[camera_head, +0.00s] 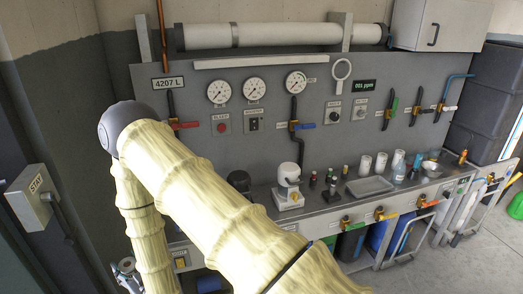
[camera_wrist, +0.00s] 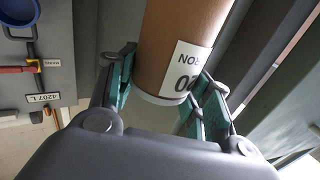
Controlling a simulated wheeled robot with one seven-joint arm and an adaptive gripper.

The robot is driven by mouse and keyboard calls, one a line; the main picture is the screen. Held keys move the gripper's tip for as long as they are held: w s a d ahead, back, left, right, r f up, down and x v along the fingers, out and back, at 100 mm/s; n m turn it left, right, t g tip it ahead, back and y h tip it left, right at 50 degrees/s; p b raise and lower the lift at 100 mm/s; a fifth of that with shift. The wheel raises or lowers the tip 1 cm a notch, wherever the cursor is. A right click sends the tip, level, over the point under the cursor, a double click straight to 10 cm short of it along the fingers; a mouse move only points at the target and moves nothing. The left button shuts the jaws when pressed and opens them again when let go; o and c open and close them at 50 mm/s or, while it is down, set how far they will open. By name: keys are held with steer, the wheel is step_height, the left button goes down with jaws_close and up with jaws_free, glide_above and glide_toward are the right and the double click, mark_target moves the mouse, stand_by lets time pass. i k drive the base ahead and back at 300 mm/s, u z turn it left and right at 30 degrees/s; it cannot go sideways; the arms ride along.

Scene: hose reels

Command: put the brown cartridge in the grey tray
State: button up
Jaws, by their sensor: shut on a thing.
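My gripper (camera_wrist: 165,95) is shut on the brown cartridge (camera_wrist: 175,40), a cylinder with a white label and a pale rim at its end, in the wrist view. The teal-padded fingers press on both sides of it near that rim. The far end of the cartridge runs out of the top of the wrist view. In the head view my arm covers the lower middle, and I cannot see my gripper or the cartridge there. The grey tray (camera_head: 370,187) lies on the counter right of centre in the head view, and it looks empty.
White cups (camera_head: 365,165) stand behind the tray and small dark bottles (camera_head: 328,178) to its left. A white device (camera_head: 289,185) stands farther left on the counter (camera_head: 325,212). Valves and gauges (camera_head: 253,89) cover the panel behind. A grey box (camera_head: 33,198) marked STAY is at far left.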

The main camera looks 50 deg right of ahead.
mark_target(364, 188)
steer(key=z, duration=0.8)
steer(key=i, duration=0.7)
steer(key=z, duration=1.25)
steer(key=i, duration=0.85)
steer(key=z, duration=0.3)
